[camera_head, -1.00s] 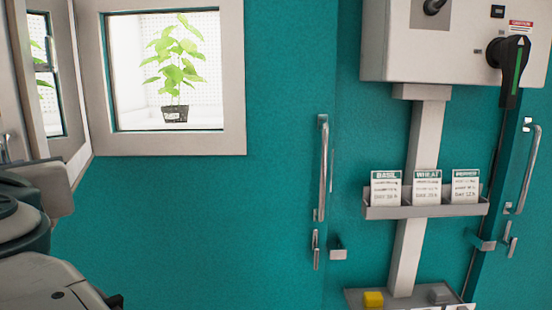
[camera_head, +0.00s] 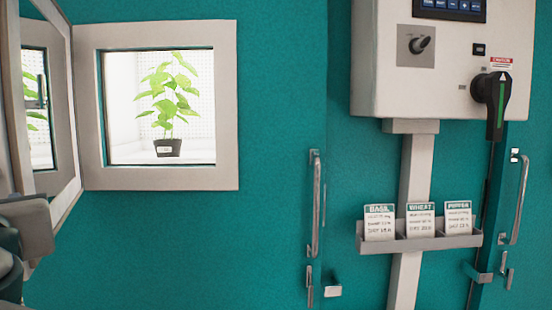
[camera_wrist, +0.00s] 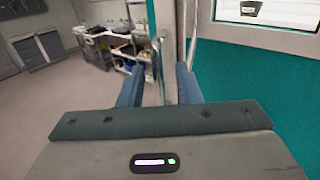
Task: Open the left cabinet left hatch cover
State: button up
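The hatch cover (camera_head: 68,140) stands swung out at the left of the head view, hinged beside the pale window frame (camera_head: 160,33). The opening shows a potted plant (camera_head: 168,100) inside the lit chamber. A metal handle (camera_head: 43,90) is on the cover. In the wrist view, my gripper (camera_wrist: 158,85) has its two blue fingers apart, with the metal handle (camera_wrist: 159,68) between them and the cover edge (camera_wrist: 187,35) beside it. Whether a finger touches the handle is unclear. The fingers are hidden in the head view, where part of my arm shows at lower left.
Right of the hatch are a tall door handle (camera_head: 316,205), a control box (camera_head: 400,85) with a black switch (camera_head: 493,100), and a card rack (camera_head: 420,240). A cluttered shelf (camera_wrist: 115,45) stands beyond open floor (camera_wrist: 60,105) in the wrist view.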

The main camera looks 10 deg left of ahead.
jog(key=w+d+r+p, duration=0.6)
jog(key=d+r+p, duration=0.2)
jog(key=d+r, duration=0.1)
jog(key=shift+w+d+r, duration=0.3)
jog(key=shift+w+r, duration=0.05)
jog(key=shift+r, duration=0.55)
